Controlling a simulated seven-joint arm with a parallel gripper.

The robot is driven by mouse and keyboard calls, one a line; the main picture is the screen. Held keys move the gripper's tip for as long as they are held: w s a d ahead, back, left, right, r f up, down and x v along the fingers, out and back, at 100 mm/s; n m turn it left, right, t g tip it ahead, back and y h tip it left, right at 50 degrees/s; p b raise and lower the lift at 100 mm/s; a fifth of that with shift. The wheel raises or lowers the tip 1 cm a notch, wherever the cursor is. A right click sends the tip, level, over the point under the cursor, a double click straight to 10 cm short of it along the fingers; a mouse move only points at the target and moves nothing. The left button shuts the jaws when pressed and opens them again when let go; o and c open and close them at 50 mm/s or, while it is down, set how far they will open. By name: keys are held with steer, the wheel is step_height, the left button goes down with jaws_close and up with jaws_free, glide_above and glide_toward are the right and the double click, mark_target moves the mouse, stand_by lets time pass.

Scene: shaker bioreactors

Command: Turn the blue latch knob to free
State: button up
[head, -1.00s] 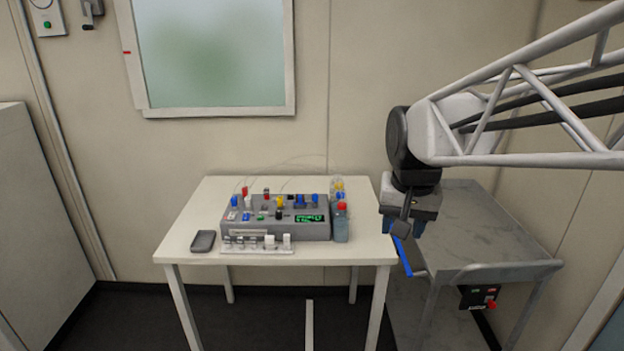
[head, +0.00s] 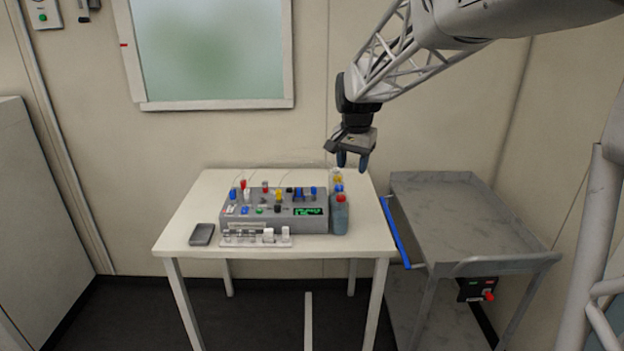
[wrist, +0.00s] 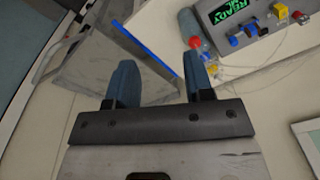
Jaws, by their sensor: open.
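The grey shaker unit (head: 240,222) stands on the white table, with several coloured knobs on top. Blue knobs show at its right end (head: 314,191) and at its left end (head: 232,194). I cannot tell which is the latch knob. In the wrist view, two blue knobs (wrist: 250,30) sit close together below the green display, which reads READY. My gripper (head: 352,160) is open and empty, high above the table's back right corner, to the right of the unit. Its two blue fingers (wrist: 157,45) point away from the unit's knobs, apart from everything.
A bottle with a red cap (head: 340,215) and smaller yellow- and blue-capped ones stand at the unit's right end. Thin tubes arch behind it. A vial rack (head: 255,242) and a dark tray (head: 202,234) lie in front. A grey cart (head: 460,215) with a blue handle stands right.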

steer(key=w+a+f+m, duration=0.1)
steer(key=w+a+f, duration=0.2)
steer(key=w, duration=0.5)
steer(key=w+a+f+m, duration=0.1)
steer(key=w+a+f, duration=0.2)
steer(key=w+f, duration=0.2)
steer(key=w+a+f+m+g, duration=0.1)
steer(key=w+a+f, duration=0.2)
steer(key=w, duration=0.7)
steer(key=shift+w+f, duration=0.35)
steer(key=shift+f, duration=0.45)
steer(key=shift+w+a+f, duration=0.15)
steer(key=shift+w+f, duration=0.05)
steer(key=shift+f, duration=0.05)
steer(key=shift+f, duration=0.1)
steer(key=shift+f, duration=3.8)
jaws_close()
